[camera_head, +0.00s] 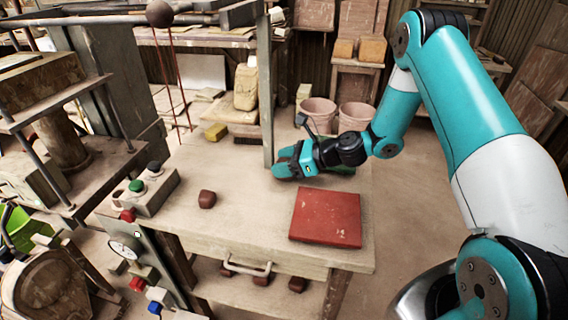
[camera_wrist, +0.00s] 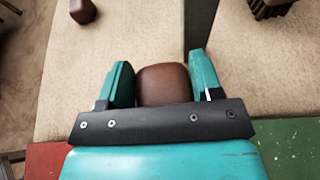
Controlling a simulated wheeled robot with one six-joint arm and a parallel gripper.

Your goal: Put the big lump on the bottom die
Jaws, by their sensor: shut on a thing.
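My gripper (camera_head: 285,165) is low over the back right part of the wooden table, beside the upright grey post. In the wrist view its two teal fingers (camera_wrist: 161,84) are shut on a brown, rounded lump (camera_wrist: 163,86). That lump is hidden in the head view. Another brown lump (camera_head: 207,199) sits alone on the table, left of my gripper; it also shows in the wrist view (camera_wrist: 82,10). The press (camera_head: 65,140) stands at the far left, with a thick round column. I cannot make out clearly which part is the bottom die.
A red board (camera_head: 326,217) lies at the table's front right. A button box (camera_head: 140,190) stands at its left edge. The grey post (camera_head: 265,85) rises beside my gripper. A yellow sponge-like block (camera_head: 215,131) lies at the back. Several brown lumps (camera_head: 262,280) sit on the lower shelf.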

